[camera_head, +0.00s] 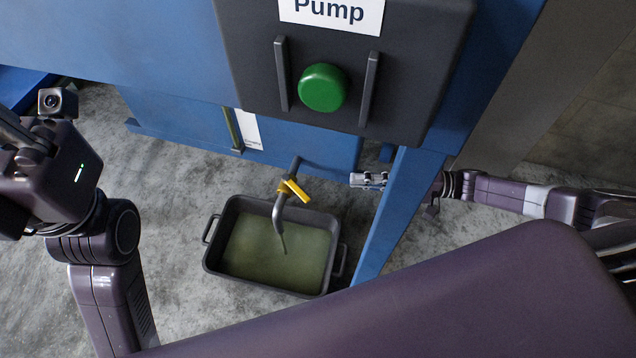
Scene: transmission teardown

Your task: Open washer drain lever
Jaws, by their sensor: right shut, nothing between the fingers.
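The yellow drain lever (296,191) sits on a grey drain pipe (279,212) that comes out of the blue washer (300,145) low down. The lever lies slantwise across the pipe, its free end pointing right and slightly down. My right gripper (355,180) is shut and empty, a short way right of the lever and apart from it, beside a blue post. My left arm is at the left edge; its gripper (18,140) is partly cut off and its fingers are not clear.
A dark tray (212,262) with murky greenish liquid stands on the concrete floor under the pipe. A thin streak hangs below the pipe's end. A slanted blue post (385,220) stands close to my right gripper. Above is a dark panel with a green button (323,87) between two bars.

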